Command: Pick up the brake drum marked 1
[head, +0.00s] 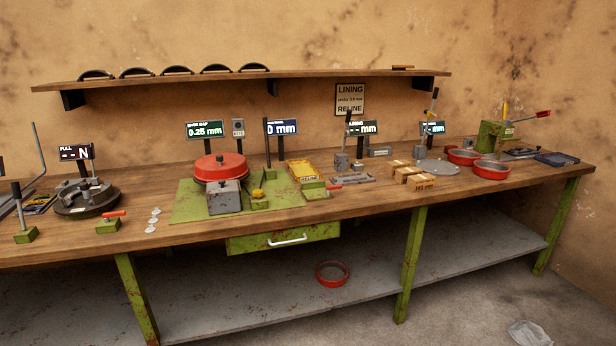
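Several red drum-like parts show in the head view, and I cannot read a number 1 on any of them. One red drum (220,168) sits on the green plate (185,208) at the middle left of the bench. Two open red drums stand at the right of the bench, one behind (464,157) and one in front (491,171). Another red ring-shaped drum (332,284) lies on the grey lower shelf under the bench. Neither of my grippers is in view.
The wooden bench (370,205) runs along the wall on green legs. A green drawer (260,243) hangs under it. Small wooden blocks (421,182) and a grey disc (438,168) lie left of the two right drums. The lower shelf (230,298) is mostly clear.

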